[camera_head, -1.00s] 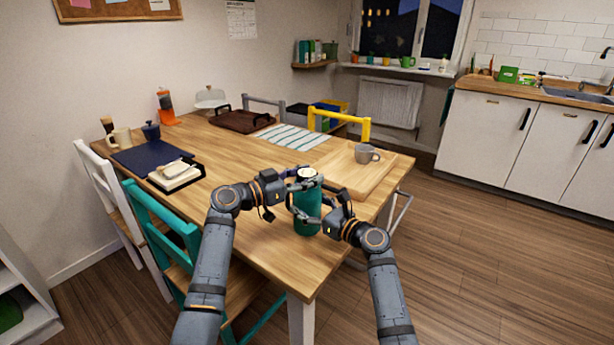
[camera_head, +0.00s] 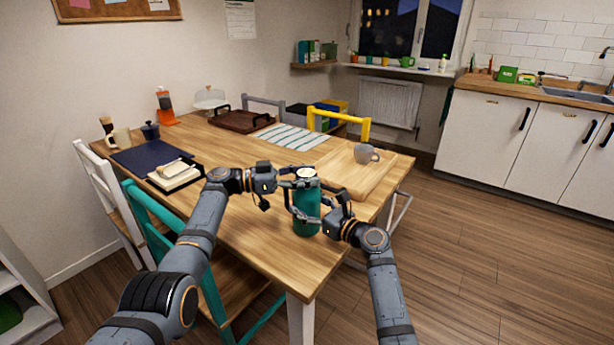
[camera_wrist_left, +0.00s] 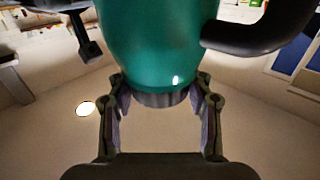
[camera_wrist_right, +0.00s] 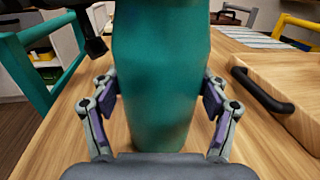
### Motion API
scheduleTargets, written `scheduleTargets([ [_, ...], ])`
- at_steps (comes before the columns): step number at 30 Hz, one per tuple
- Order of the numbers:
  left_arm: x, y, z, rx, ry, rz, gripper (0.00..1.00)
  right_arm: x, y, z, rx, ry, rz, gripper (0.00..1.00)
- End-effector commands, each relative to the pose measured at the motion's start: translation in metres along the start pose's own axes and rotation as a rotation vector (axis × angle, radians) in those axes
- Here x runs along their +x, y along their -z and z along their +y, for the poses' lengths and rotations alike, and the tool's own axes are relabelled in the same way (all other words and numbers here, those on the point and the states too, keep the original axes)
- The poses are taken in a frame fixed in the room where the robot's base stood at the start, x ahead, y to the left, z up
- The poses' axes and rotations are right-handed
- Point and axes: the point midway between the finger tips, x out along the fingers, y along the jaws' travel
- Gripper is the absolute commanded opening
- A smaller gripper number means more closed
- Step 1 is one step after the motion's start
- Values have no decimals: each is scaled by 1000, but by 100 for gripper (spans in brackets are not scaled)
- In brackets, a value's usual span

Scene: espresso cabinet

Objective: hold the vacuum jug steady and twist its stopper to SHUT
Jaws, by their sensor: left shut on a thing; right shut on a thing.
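The teal vacuum jug (camera_head: 306,222) stands upright near the table's front right corner. Its pale-topped stopper (camera_head: 305,172) is at the top; any marking on it is too small to read. My left gripper (camera_head: 304,184) is shut on the stopper from the left. The left wrist view shows its fingers on both sides of the grey stopper rim (camera_wrist_left: 160,99), with the teal body and a dark handle (camera_wrist_left: 262,36) beyond. My right gripper (camera_head: 308,214) is shut around the jug's body, lower down. The right wrist view shows the teal body (camera_wrist_right: 160,75) between its fingers.
A wooden board (camera_head: 345,180) with a grey mug (camera_head: 366,154) lies just right of the jug. A notebook stack (camera_head: 175,175) and a dark blue mat (camera_head: 148,157) lie to the left. A teal chair (camera_head: 150,225) stands at the near side. The table between is clear.

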Motion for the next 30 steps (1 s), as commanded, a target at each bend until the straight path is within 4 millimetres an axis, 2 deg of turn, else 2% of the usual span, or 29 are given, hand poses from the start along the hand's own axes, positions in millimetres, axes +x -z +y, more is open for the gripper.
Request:
scheduleTargets([
  [8, -2, -3, -1, -4, 5, -3, 19, 0, -1, 0, 4, -1, -3, 12],
  [9, -2, -3, -1, -4, 6, -3, 55, 0, -1, 0, 4, -1, -3, 12],
  [14, -1, -2, -1, -3, 4, -2, 75, 0, -1, 0, 4, 0, -3, 12],
  [24, -4, -1, -1, -2, 3, -1, 75, 0, 0, 0, 3, 0, -2, 12],
  [26, -10, -1, -1, -2, 4, -1, 75, 0, 0, 0, 3, 1, -2, 12],
  [30, -40, -2, -1, -2, 6, -3, 75, 0, 0, 0, 3, 1, -1, 12],
])
